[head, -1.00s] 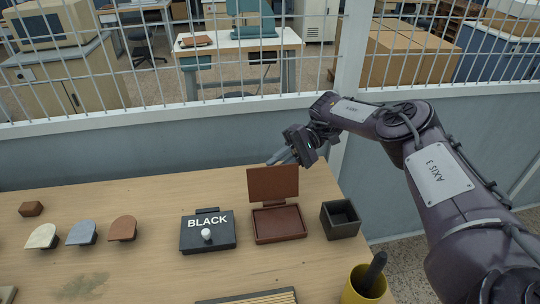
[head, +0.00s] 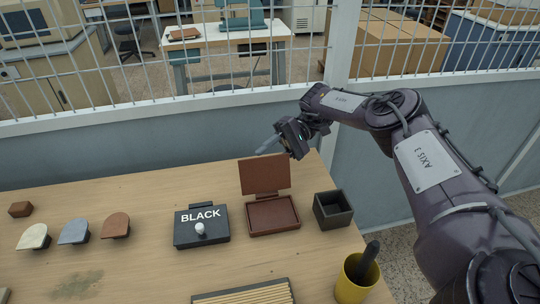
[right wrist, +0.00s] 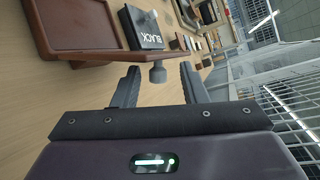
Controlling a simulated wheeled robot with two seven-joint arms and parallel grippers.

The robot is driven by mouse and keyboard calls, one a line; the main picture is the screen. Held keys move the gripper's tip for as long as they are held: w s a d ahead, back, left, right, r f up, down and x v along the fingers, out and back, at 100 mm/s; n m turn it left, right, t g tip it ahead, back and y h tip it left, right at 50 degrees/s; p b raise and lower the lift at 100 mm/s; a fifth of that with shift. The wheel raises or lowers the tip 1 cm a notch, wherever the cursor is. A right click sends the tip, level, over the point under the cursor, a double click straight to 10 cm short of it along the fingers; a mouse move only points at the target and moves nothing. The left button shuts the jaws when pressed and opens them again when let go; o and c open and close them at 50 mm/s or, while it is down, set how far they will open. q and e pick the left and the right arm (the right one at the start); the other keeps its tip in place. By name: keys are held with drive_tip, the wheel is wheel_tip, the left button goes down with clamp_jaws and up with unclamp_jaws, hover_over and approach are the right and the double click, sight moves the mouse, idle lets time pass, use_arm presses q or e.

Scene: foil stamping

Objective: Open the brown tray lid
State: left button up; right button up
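The brown tray (head: 273,231) sits on the wooden table, right of the black box. Its brown lid (head: 265,176) stands up at the tray's back edge, so the tray is open and looks empty. My right gripper (head: 267,146) is behind and above the lid's top edge. In the right wrist view, the right gripper (right wrist: 160,74) has its fingers spread apart. A grey knob (right wrist: 157,73) on the brown lid's edge shows between them in the picture, with gaps on both sides. My left gripper is not in view.
The black box (head: 202,240) marked BLACK, with a white knob, is left of the tray. A dark open bin (head: 332,224) is right of it. A yellow cup (head: 350,288) stands in front. A low wall with wire mesh (head: 130,140) runs behind the table.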

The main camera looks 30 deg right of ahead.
wheel_tip(320, 180, up, 20)
drive_tip(key=p, duration=1.9)
drive_tip(key=shift+f, duration=0.1)
